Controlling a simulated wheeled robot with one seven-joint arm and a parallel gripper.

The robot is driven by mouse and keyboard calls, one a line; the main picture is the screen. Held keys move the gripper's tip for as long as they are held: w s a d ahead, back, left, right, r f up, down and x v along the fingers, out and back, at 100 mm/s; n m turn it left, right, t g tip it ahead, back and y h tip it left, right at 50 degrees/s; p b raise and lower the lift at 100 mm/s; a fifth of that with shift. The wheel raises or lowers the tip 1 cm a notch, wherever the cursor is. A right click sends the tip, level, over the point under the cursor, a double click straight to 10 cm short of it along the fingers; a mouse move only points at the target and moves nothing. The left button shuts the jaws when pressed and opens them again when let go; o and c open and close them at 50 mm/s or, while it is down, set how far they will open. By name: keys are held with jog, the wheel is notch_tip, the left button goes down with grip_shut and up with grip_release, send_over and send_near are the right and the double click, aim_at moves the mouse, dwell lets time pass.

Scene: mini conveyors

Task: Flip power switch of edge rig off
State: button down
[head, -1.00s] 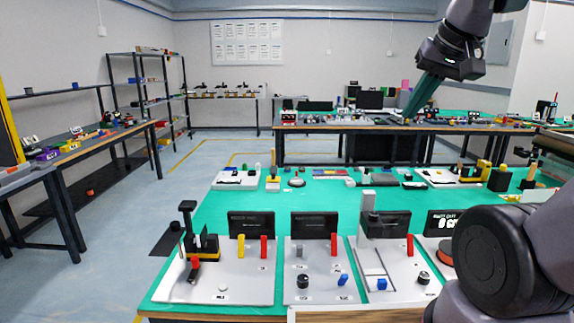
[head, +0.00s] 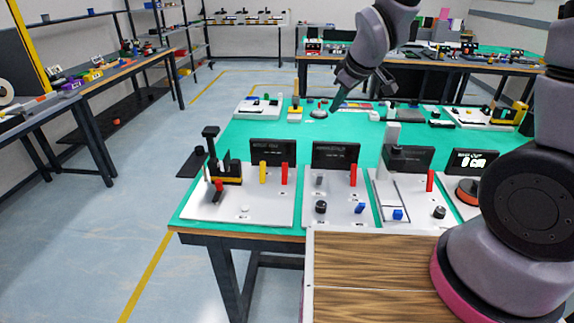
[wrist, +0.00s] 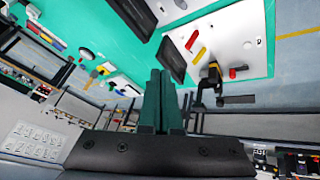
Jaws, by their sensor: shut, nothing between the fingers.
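The leftmost rig, a white board (head: 228,213) at the table's left corner, carries a black-and-yellow fixture (head: 226,172), a yellow lever (head: 263,173), a red lever (head: 284,174) and a dark display (head: 272,152). Its labels are too small to read, so I cannot confirm that it is the edge rig. It also shows in the wrist view, with the board (wrist: 235,22), red lever (wrist: 191,40) and yellow lever (wrist: 198,54). My gripper (head: 337,104) has green fingers, shut and empty, above the far part of the table. In the wrist view its closed fingertips (wrist: 162,75) touch nothing.
Neighbouring boards bear a blue knob (head: 398,214), a black knob (head: 439,212) and a red lever (head: 430,181). A tall grey post (head: 392,140) and upright displays rise among them. Green tabletop (head: 240,135) is bare behind the left rig. Floor is open at left.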

jog(key=s+a+f+n+y, duration=0.1)
jog(key=s+a+f+n, duration=0.2)
jog(key=a+f+n, duration=0.65)
jog(key=m, duration=0.3)
send_near(283, 170)
jog(key=shift+g, duration=0.4)
jog(key=f, duration=0.1)
jog(key=a+f, duration=0.1)
jog(key=s+a+f, duration=0.1)
jog(key=shift+f, duration=0.3)
jog(key=shift+w+d+f, duration=0.1)
jog(key=shift+w+f, duration=0.05)
jog(key=shift+w, duration=0.45)
jog(key=shift+w+d+f, duration=0.1)
jog(key=shift+w+f, duration=0.1)
jog(key=shift+w, duration=0.4)
jog(key=shift+w+a+f, duration=0.15)
jog(key=shift+w+f, duration=0.05)
jog(key=shift+w, duration=0.45)
jog(key=shift+w, duration=0.1)
